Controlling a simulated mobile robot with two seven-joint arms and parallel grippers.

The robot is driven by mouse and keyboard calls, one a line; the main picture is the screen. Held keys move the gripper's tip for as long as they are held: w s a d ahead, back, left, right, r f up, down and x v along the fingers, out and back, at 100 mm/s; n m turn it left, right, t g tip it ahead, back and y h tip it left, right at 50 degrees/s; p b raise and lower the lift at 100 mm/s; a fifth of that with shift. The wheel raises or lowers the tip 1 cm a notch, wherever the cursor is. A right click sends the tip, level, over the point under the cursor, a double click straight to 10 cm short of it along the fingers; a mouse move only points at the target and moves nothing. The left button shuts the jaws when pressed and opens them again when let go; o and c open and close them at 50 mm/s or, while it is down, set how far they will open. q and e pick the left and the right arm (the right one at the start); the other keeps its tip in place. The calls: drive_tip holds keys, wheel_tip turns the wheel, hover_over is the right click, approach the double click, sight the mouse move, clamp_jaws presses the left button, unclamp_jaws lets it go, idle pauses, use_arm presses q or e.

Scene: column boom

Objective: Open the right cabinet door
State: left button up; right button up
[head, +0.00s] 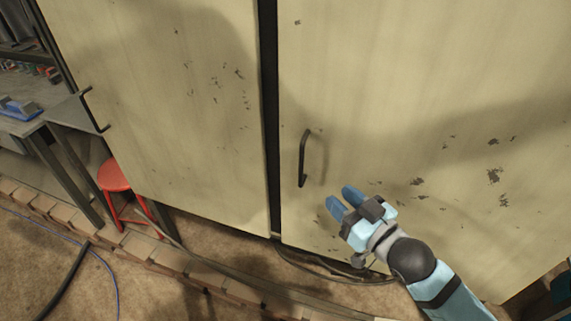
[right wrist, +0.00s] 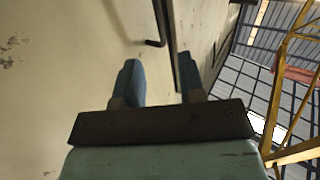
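The right cabinet door (head: 400,90) is a pale, scuffed panel and looks shut, with a dark gap between it and the left door (head: 170,100). Its black bar handle (head: 303,158) stands upright near the door's left edge. In the right wrist view the handle (right wrist: 155,43) shows ahead of the fingers, only partly in view. My right gripper (head: 343,202) is below and to the right of the handle, with its blue fingers apart and nothing between them. It is not touching the handle. My left gripper is not in view.
The left door has its own black handle (head: 92,110) at its left edge. A red stool (head: 115,176) and a workbench (head: 20,122) stand at the left. A brick edging (head: 135,245) and cables lie on the floor below the doors.

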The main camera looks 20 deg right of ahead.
drive_tip(key=p, duration=0.2)
hover_over(300, 186)
drive_tip(key=shift+w, duration=0.25)
drive_tip(key=shift+d, duration=0.1)
drive_tip(key=shift+c, duration=0.4)
clamp_jaws()
